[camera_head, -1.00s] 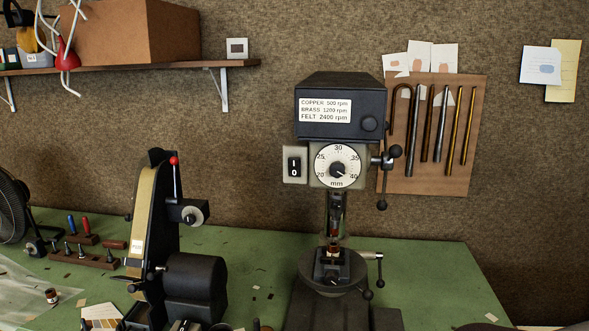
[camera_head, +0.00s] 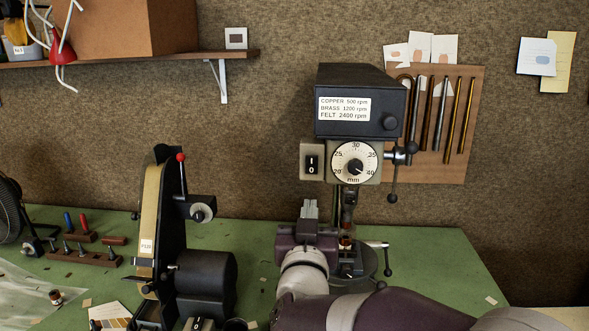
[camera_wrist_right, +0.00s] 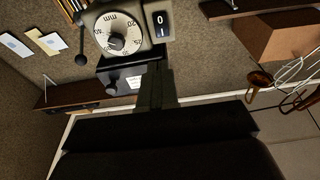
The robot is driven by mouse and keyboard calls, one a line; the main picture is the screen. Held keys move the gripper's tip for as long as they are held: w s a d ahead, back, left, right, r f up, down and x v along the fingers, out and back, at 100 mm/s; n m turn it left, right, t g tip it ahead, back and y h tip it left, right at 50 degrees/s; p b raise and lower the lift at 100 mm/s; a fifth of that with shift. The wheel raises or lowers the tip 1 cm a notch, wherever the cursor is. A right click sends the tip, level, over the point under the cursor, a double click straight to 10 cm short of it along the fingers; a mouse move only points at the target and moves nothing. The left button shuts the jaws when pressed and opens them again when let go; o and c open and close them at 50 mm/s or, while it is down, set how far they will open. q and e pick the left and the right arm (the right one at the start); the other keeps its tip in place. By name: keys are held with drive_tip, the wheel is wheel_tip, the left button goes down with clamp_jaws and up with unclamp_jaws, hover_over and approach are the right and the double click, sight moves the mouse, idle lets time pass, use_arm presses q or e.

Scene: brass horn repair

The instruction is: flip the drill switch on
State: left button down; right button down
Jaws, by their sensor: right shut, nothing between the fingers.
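The drill press (camera_head: 350,87) stands on the green bench with its dial (camera_head: 354,163) facing me. Its black rocker switch (camera_head: 312,164), marked I above O, sits on a grey box left of the dial; which side is pressed I cannot tell. My right gripper (camera_head: 310,207) is shut and empty, pointing up below the switch with a gap between them. In the right wrist view, which is upside down, the switch (camera_wrist_right: 160,24) and dial (camera_wrist_right: 117,34) show beyond the shut fingers (camera_wrist_right: 156,75). My left gripper is out of view.
A belt sander (camera_head: 165,235) with a red-knobbed lever stands left of my right arm. The drill's feed handle (camera_head: 398,160) juts out right of the dial. A tube board (camera_head: 455,125) hangs behind. A shelf (camera_head: 150,58) is at the upper left.

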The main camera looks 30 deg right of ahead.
drive_tip(key=p, duration=0.6)
approach(313, 161)
drive_tip(key=x, duration=0.5)
drive_tip(key=shift+w+d+r, duration=0.2)
drive_tip(key=shift+d, duration=0.05)
drive_tip(key=shift+w+d+f+p, duration=0.1)
drive_tip(key=shift+w+d+p, duration=0.3)
drive_tip(key=shift+w, duration=0.1)
drive_tip(key=shift+a, duration=0.1)
